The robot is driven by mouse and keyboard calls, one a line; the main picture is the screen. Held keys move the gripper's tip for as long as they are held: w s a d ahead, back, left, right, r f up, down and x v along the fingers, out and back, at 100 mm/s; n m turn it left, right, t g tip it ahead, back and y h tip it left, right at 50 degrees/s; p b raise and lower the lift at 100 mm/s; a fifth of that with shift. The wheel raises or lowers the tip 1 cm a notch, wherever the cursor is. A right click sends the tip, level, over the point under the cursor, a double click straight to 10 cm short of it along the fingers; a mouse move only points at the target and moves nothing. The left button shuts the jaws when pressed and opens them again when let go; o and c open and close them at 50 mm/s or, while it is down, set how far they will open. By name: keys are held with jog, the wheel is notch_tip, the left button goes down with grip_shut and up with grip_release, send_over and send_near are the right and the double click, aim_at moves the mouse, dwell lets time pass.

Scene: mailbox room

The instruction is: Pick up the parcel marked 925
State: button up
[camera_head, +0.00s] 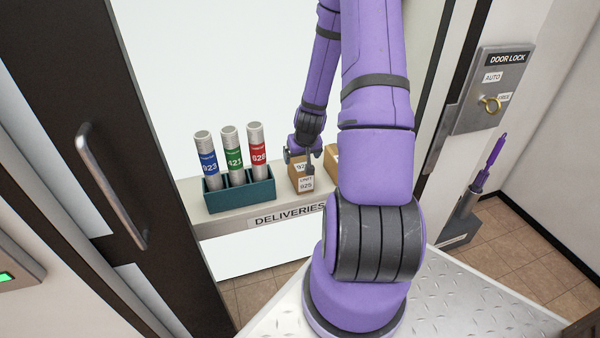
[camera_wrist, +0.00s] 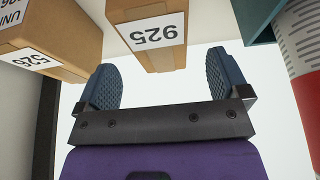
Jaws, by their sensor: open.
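The parcel marked 925 (camera_head: 304,187) is a small brown box with white labels, upright on the deliveries shelf (camera_head: 240,217). In the wrist view the same parcel (camera_wrist: 157,52) appears with its 925 label upside down. My gripper (camera_head: 303,157) is at the parcel's upper part in the head view and hides some of it. In the wrist view my gripper (camera_wrist: 160,76) is open, one finger on each side of the parcel's near end, with visible gaps. No contact shows.
Another brown parcel (camera_wrist: 50,40) stands close beside it; my arm partly hides it in the head view (camera_head: 332,160). On the other side, a teal holder (camera_head: 240,197) carries three labelled tubes (camera_head: 232,147). A dark door with a handle (camera_head: 112,185) is at left; a door lock panel (camera_head: 490,90) at right.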

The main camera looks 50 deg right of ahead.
aim_at(300, 161)
jog(key=shift+x, duration=3.1)
jog(key=shift+a+f, duration=0.1)
jog(key=shift+f, duration=0.15)
jog(key=c, duration=1.3)
jog(key=shift+c, duration=0.2)
jog(key=shift+r, duration=0.15)
